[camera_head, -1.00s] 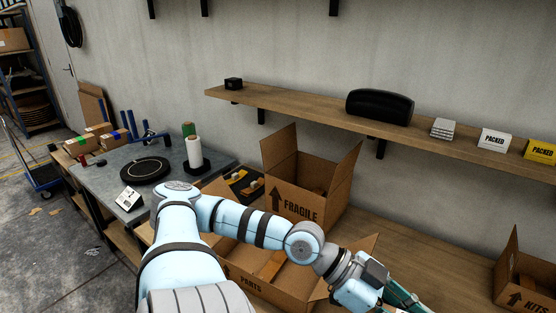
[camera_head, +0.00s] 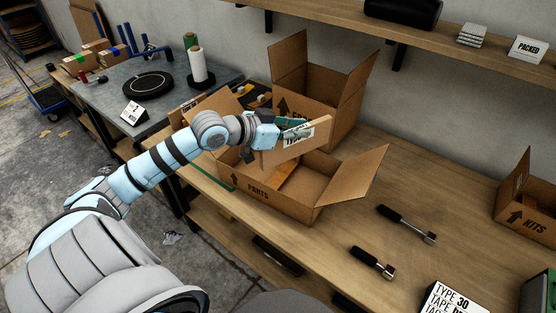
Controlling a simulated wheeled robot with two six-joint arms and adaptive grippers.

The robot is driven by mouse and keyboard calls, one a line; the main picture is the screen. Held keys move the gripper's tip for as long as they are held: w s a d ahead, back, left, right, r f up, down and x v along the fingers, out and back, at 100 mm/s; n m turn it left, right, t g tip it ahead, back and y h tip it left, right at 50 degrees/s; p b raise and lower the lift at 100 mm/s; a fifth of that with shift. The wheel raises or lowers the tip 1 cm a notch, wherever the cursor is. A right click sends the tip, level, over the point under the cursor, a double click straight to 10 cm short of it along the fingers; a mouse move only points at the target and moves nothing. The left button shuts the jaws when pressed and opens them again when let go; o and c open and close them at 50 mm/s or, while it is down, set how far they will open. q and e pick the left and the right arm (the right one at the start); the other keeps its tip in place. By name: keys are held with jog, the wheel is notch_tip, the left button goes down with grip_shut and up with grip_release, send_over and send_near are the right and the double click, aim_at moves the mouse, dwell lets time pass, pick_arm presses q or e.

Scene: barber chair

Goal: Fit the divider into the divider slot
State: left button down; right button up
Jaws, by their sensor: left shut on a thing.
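My left gripper (camera_head: 296,130) is shut on a flat cardboard divider (camera_head: 318,143) with a white label, whose print is partly covered by the fingers. The divider is held tilted above the open box marked PARTS (camera_head: 262,202). Its lower left part overlaps the box's back area in the picture, so I cannot tell whether they touch. An orange-brown strip (camera_head: 287,178) shows inside the box. The divider slot itself cannot be made out. My right gripper is not in view.
A taller open box (camera_head: 335,108) stands behind, close to the divider. Two black-handled tools (camera_head: 405,224) lie on the wooden bench to the right, with a KITS box (camera_head: 528,218) beyond them. A TYPE 30 card (camera_head: 452,300) stands in front. A shelf (camera_head: 440,50) runs above the bench.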

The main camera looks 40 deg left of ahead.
pick_arm(q)
jog(key=w+a+f+n+y+b, duration=0.25)
jog(key=w+a+n+y, duration=0.3)
jog(key=a, duration=0.45)
jog(key=shift+t+y, duration=0.3)
jog(key=shift+y, duration=0.05)
notch_tip(320, 180, down, 20)
jog(key=b, duration=0.5)
jog(key=shift+w+d, duration=0.1)
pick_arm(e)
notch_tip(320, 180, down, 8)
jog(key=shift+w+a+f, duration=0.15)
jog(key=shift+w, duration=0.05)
pick_arm(q)
jog(key=shift+f, duration=0.15)
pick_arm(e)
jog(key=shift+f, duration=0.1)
pick_arm(q)
jog(key=c, duration=1.6)
grip_release()
jog(key=shift+r, duration=0.2)
jog(key=p+v, duration=0.6)
jog(key=v, duration=0.6)
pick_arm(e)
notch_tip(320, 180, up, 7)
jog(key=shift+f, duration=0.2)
